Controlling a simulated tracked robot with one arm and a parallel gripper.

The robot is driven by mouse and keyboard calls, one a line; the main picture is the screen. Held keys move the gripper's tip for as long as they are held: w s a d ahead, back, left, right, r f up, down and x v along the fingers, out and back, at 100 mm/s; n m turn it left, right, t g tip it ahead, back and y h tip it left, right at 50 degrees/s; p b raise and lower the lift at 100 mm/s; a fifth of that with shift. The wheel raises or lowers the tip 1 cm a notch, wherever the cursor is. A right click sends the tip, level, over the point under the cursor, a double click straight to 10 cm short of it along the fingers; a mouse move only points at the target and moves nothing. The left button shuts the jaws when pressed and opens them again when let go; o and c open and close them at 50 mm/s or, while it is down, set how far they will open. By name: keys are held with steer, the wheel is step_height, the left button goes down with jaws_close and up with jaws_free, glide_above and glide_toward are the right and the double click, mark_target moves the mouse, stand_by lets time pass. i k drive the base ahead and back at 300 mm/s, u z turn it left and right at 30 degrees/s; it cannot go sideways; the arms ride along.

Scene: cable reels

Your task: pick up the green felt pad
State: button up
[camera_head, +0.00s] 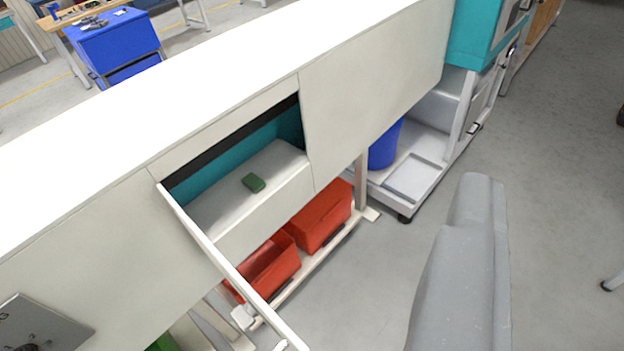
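The green felt pad (253,183) is a small dark green block with rounded corners. It lies on the light grey floor of an open compartment (222,208) in the long white cabinet, nearer the compartment's right end. The pad is in plain sight and nothing touches it. A smooth grey part (462,268), which looks like my own arm or gripper, rises from the bottom edge at the right, well apart from the pad. No fingertips can be made out.
A white door (232,272) stands open at the compartment's left side, jutting towards me. The white cabinet top (190,95) overhangs behind. Red bins (322,217) sit below. A blue bucket (385,148) stands on a grey cart (418,178). The floor at right is mostly clear.

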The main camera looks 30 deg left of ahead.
mark_target(252, 181)
steer(key=z, duration=0.55)
steer(key=i, duration=2.35)
steer(key=u, duration=2.8)
steer(key=k, duration=0.6)
steer(key=u, duration=0.2)
